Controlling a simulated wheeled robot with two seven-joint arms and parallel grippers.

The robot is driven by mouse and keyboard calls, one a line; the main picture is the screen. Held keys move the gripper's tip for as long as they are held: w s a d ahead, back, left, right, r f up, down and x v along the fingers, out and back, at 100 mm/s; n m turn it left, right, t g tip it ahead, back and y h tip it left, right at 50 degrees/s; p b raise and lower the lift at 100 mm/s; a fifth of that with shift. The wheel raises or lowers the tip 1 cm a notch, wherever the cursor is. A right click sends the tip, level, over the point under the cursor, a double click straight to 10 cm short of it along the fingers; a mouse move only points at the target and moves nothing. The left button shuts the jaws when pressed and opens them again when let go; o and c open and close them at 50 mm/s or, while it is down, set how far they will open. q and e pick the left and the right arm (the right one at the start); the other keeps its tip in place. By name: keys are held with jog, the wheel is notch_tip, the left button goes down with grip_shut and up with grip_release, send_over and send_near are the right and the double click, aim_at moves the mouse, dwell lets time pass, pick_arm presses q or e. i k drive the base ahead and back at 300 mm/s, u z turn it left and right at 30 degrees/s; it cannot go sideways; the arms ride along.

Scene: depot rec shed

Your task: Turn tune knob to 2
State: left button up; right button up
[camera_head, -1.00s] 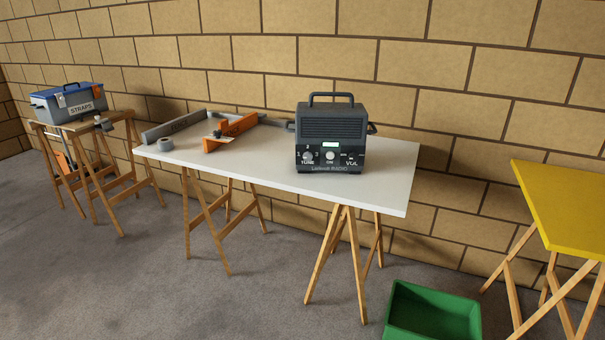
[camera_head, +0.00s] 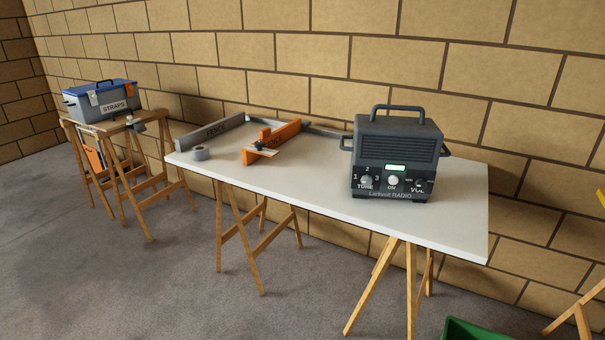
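The radio (camera_head: 397,150), dark grey with a top handle, stands upright on the right part of the white table (camera_head: 300,195). Its tune knob (camera_head: 366,181) is at the lower left of the front, with the marks 1, 2 and 3 around it. The knob's pointer is too small to read. A white ON button (camera_head: 393,181) and a VOL knob (camera_head: 419,184) sit to its right. Neither of my grippers shows in the view.
A toolbox (camera_head: 102,100) marked STRAPS stands far left. A green bin (camera_head: 470,330) is on the floor at lower right. The floor in front is clear.

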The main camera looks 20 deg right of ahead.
aim_at(367, 180)
jog(key=u, duration=0.1)
jog(key=i, duration=0.85)
jog(key=z, duration=0.3)
